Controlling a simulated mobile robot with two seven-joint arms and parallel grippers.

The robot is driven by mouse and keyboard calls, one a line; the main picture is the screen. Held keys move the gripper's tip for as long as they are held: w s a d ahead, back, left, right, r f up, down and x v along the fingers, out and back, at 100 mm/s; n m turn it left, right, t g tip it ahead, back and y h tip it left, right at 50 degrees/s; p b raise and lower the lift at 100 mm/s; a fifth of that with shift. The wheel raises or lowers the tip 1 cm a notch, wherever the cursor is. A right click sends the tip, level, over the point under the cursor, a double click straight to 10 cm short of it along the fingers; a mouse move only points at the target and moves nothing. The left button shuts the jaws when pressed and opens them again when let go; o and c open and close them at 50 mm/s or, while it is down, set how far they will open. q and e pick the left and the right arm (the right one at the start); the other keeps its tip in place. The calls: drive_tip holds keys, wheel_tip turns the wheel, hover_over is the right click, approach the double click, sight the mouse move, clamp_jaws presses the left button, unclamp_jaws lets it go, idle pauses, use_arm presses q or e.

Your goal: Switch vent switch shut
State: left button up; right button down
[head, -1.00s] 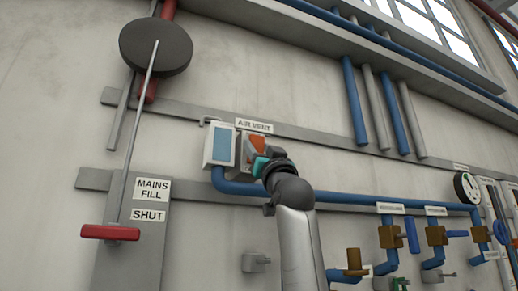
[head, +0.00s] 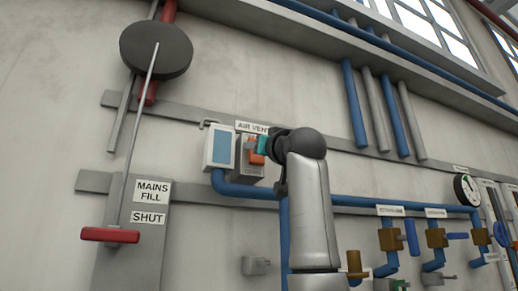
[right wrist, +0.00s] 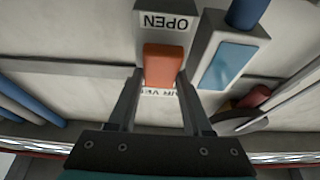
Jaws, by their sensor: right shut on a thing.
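The vent switch is an orange lever (head: 256,151) on a small grey box (head: 249,170) under the AIR VENT sign (head: 247,127). My right gripper (head: 262,145) reaches it from the right and covers part of the sign. In the right wrist view, which is upside down, the orange lever (right wrist: 164,66) lies between the two fingers of my right gripper (right wrist: 160,80), which is shut on it. An OPEN label (right wrist: 166,21) shows on the box, clear of the lever. My left gripper is not in view.
A box with a blue panel (head: 219,147) sits close left of the switch. A blue pipe (head: 240,189) runs below it. A red handle (head: 110,235) hangs on a rod at the left. Valves (head: 389,239) and a gauge (head: 467,189) are at the right.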

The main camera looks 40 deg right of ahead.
drive_tip(key=shift+r, duration=0.1)
drive_tip(key=shift+c, duration=1.6)
unclamp_jaws()
drive_tip(key=b+v, duration=0.8)
drive_tip(key=v, duration=0.7)
drive_tip(key=shift+s, duration=0.15)
